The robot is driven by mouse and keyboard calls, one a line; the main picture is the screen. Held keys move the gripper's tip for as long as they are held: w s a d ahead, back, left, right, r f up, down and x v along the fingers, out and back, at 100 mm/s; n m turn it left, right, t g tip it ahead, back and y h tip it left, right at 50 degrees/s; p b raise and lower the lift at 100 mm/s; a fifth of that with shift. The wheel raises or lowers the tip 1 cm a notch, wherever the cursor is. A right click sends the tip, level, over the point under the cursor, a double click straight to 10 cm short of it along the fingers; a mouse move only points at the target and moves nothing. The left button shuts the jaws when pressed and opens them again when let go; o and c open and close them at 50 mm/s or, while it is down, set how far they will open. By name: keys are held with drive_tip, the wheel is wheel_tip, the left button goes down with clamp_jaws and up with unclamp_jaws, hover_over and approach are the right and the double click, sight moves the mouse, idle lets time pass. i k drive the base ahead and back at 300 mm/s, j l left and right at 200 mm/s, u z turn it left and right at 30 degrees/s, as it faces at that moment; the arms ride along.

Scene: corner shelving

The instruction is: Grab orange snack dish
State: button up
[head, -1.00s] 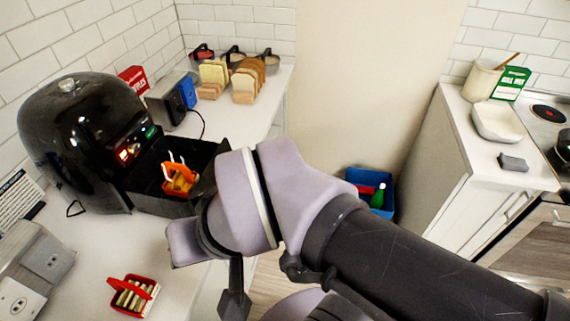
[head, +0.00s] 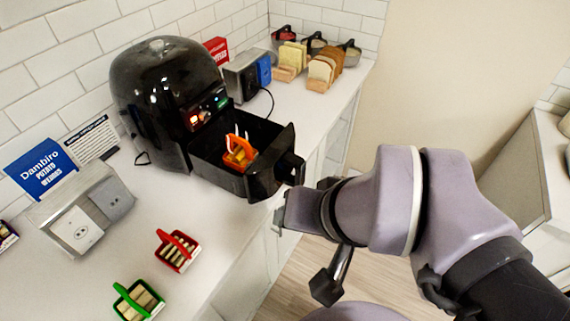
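The orange snack dish (head: 239,153) sits inside the open black drawer (head: 222,178) of the air fryer. White strips, perhaps its handle or food, stick up from it.
The black air fryer (head: 165,95) stands against the tiled wall. A red basket (head: 177,251) and a green basket (head: 138,301) stand on the near counter. A toaster (head: 243,76) and bread racks (head: 322,72) are at the back. The drawer handle (head: 290,168) juts past the counter edge.

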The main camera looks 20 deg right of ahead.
sight(243, 156)
drive_tip(key=i+j+u, duration=0.2)
drive_tip(key=u, duration=0.25)
drive_tip(key=i+j+u, duration=0.2)
drive_tip(key=u, duration=0.2)
drive_tip(key=i, duration=0.05)
